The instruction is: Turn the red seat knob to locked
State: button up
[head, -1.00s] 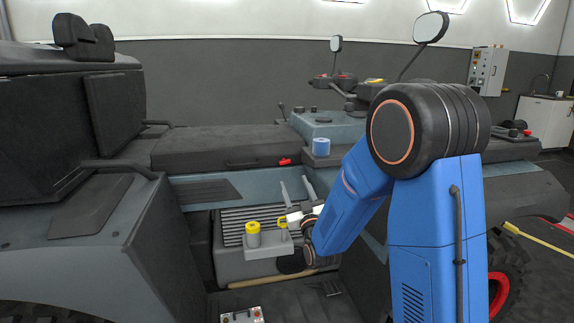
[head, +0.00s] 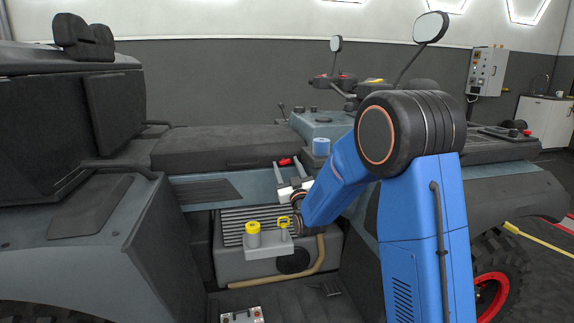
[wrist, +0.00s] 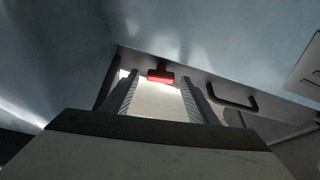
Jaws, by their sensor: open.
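The red seat knob (head: 285,161) is a small red handle on the side of the vehicle, just under the front edge of the dark seat (head: 225,147). In the wrist view the red knob (wrist: 160,76) lies ahead, between the two finger tips in the picture. My gripper (head: 288,168) is open and empty, its fingers pointing up at the knob. It also shows in the wrist view (wrist: 160,85). Whether the fingers touch the knob or stand short of it is not clear. The knob's markings cannot be read.
A black grab handle (wrist: 232,97) sits right of the knob in the wrist view. Below my gripper are a yellow-capped filler (head: 253,235), a yellow loop handle (head: 284,222) and a ribbed engine block (head: 245,215).

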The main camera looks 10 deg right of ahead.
grip_shut()
jog(key=n+y, duration=0.1)
jog(key=n, duration=0.1)
jog(key=shift+d+n, duration=0.15)
jog(key=shift+n, duration=0.15)
jog(key=shift+n+g+y, duration=0.4)
jog(key=shift+n+y, duration=0.2)
jog(key=shift+n, duration=0.2)
grip_release()
jog(key=v, duration=1.7)
jog(key=shift+s, duration=0.2)
